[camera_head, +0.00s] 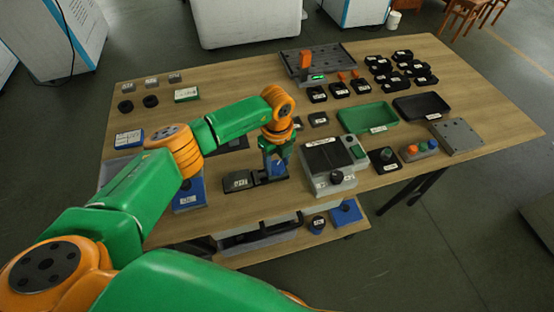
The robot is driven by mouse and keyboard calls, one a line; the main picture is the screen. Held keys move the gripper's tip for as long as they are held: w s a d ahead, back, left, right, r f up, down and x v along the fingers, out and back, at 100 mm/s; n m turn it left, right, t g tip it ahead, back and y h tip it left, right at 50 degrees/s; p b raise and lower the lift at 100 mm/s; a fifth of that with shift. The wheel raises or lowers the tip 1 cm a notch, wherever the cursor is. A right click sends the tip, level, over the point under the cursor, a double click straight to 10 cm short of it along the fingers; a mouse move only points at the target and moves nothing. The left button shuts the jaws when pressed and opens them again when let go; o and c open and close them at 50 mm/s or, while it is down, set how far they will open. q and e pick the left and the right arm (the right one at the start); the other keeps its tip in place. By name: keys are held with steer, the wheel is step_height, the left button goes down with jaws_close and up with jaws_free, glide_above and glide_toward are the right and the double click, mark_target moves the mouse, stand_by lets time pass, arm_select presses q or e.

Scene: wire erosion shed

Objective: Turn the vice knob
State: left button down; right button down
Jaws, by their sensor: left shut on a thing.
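A small dark vice (240,181) with a white label lies on the wooden table, left of the grey machine with a black top. My left gripper (276,166) reaches down at the vice's right end, its fingers pointing at the table. It is shut on the vice knob, which the fingers and wrist mostly hide. A blue patch shows between the fingers. How far the knob is turned cannot be seen. My right gripper is not in view.
The grey machine (346,183) stands close to the right of my left gripper. Green (352,126) and black trays, a button box (419,150) and several black blocks fill the right side. Bare wood (230,85) lies behind my arm. A lower shelf shows in front.

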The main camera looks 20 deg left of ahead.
mark_target(276, 166)
arm_select(q)
steer(key=n+p, duration=0.1)
steer(key=n, duration=0.3)
steer(key=shift+r+n+p, duration=0.15)
steer(key=shift+n+p, duration=0.15)
steer(key=shift+p, duration=0.1)
steer(key=shift+n+p, duration=0.85)
steer(key=shift+n, duration=1.15)
steer(key=shift+c, duration=1.3)
jaws_free()
steer(key=shift+a+f, duration=0.1)
steer(key=shift+f, duration=0.1)
step_height(276, 166, up, 7)
steer(key=shift+r, duration=0.1)
